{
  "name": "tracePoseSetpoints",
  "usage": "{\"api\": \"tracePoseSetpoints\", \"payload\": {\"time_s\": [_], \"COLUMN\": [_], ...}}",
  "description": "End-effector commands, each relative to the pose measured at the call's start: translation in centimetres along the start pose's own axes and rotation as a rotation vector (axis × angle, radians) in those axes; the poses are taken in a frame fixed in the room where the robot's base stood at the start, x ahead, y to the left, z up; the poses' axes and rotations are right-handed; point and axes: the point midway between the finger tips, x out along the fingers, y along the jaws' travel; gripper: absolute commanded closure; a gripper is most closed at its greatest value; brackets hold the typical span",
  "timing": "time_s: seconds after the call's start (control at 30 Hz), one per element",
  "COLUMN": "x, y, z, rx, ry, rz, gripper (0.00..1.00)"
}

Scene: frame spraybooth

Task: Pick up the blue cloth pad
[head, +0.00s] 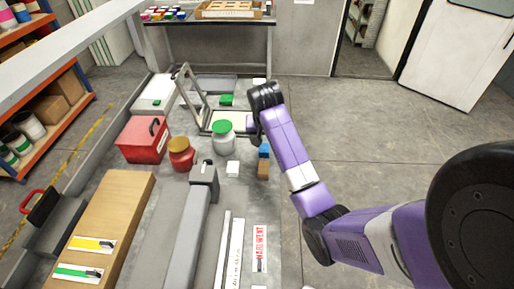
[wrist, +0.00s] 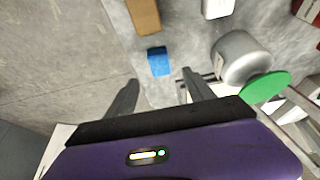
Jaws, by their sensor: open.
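The blue cloth pad (head: 264,150) lies on the grey bench top, just behind a brown block (head: 263,169) in the head view. In the wrist view the small blue pad (wrist: 158,61) shows beyond my fingertips, roughly centred between them. My gripper (wrist: 160,79) is open, with its two dark fingers apart and nothing between them. In the head view my arm reaches over the right side of the bench, and its fingers are hidden behind the wrist.
A grey jar with a green lid (head: 223,138) stands left of the pad, and it is also close right of the fingers in the wrist view (wrist: 242,58). A white block (head: 233,169) lies nearby. A metal frame (head: 193,88) stands behind. Open floor lies to the right.

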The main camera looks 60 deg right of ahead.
Motion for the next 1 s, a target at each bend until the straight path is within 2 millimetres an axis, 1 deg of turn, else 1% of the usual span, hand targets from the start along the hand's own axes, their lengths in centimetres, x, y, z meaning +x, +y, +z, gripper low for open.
{"api": "tracePoseSetpoints", "payload": {"time_s": [0.1, 0.27, 0.43, 0.53, 0.63, 0.83, 0.87, 1.0], "x": [1.3, 2.7, 5.2, 6.3, 6.9, 7.0, 7.0, 7.0], "y": [0.1, 0.1, 0.1, 0.0, 0.0, -0.1, -0.1, -0.1], "z": [0.0, 0.1, 0.2, 0.2, 0.2, 0.2, 0.2, 0.2], "rx": [0.001, 0.0, 0.001, 0.0, -0.001, 0.0, 0.0, 0.0], "ry": [-0.002, -0.003, -0.003, -0.002, -0.001, 0.0, 0.0, 0.0], "rz": [0.002, 0.002, 0.001, 0.001, 0.0, 0.0, 0.0, 0.0], "gripper": [0.38, 0.38, 0.38, 0.38, 0.38, 0.38, 0.4, 0.68]}}
